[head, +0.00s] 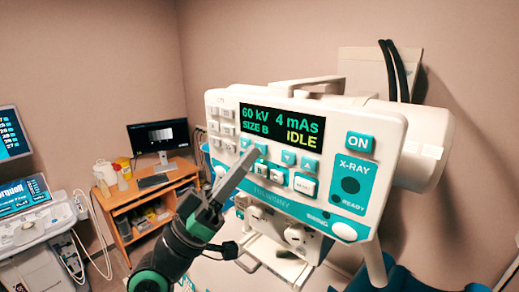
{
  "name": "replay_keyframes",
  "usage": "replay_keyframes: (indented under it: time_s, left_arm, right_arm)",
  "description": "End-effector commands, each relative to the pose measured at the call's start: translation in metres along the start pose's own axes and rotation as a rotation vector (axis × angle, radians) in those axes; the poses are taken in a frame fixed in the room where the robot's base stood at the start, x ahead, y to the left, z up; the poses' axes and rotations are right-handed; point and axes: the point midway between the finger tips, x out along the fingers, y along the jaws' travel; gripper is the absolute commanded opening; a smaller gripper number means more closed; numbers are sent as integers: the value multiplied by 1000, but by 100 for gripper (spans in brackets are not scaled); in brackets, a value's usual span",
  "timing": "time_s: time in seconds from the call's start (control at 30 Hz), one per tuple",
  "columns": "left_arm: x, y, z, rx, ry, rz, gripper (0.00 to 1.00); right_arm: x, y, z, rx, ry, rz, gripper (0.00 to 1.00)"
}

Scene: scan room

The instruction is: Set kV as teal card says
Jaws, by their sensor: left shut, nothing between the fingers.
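The X-ray control panel (228,172) is white with a dark display (282,127) reading 60 kV, 4 mAs, SIZE B and IDLE. Below the display are teal arrow buttons, one pair under the kV reading and a pair (289,157) under the mAs reading. My left gripper (250,154) is shut and empty. Its fingertips are in front of the kV-side buttons and partly cover that area; I cannot tell whether they touch. I cannot make out a teal card for certain. My right gripper is not in view.
A wooden desk (150,195) with a monitor (158,138) stands behind at left. A white machine (40,232) with a screen is at far left.

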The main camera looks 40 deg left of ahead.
Motion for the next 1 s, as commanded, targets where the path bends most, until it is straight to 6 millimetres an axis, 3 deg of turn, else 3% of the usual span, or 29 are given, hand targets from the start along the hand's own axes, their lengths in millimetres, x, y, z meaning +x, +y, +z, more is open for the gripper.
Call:
replay_keyframes:
  time_s: [1.0]
  left_arm:
    - [5,-4,4,0,0,0,0]
  right_arm:
    - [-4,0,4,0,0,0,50]
